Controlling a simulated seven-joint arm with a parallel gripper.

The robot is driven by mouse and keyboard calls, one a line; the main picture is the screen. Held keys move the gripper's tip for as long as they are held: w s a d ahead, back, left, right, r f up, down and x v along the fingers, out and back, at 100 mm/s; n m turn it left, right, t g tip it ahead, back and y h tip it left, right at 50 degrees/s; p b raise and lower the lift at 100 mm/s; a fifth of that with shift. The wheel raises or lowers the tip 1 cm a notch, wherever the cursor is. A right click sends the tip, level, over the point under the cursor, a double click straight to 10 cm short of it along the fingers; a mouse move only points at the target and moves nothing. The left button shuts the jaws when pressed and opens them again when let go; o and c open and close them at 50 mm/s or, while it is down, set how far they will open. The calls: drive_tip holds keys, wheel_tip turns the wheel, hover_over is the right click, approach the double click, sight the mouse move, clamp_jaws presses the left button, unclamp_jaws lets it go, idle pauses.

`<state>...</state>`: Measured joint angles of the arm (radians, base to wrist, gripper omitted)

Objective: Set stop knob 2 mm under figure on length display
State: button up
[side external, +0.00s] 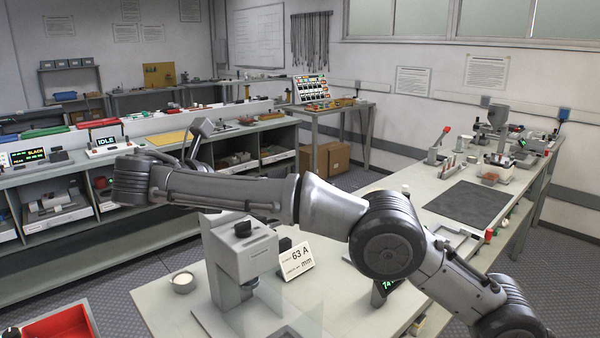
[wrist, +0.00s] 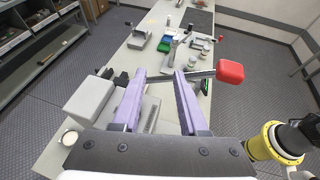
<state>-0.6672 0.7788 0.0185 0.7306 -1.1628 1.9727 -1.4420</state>
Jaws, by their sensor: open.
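In the side view a grey bench press (side external: 245,255) stands on the near table with a black knob (side external: 242,229) on top; I cannot tell whether this is the stop knob. Beside it leans a white card (side external: 295,258) reading "63 A" and "mm". A small dark display with green digits (side external: 383,288) is partly hidden behind my arm; its full figure cannot be read. In the wrist view my gripper (wrist: 160,74) has its purple fingers apart, with nothing held between them, above the table. A red knob (wrist: 230,72) on a metal lever shows right of the fingers.
A white round cup (side external: 183,282) sits at the table's left edge. A dark mat (side external: 468,204) lies on the table farther back, with instruments beyond it. A long bench (side external: 180,148) with bins and displays runs along the left, across open floor.

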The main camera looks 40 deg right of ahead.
drive_tip(key=s+d+r, duration=0.2)
drive_tip(key=s+r, duration=0.2)
drive_tip(key=s, duration=0.5)
drive_tip(key=shift+d+r, duration=0.3)
drive_tip(key=shift+d, duration=0.1)
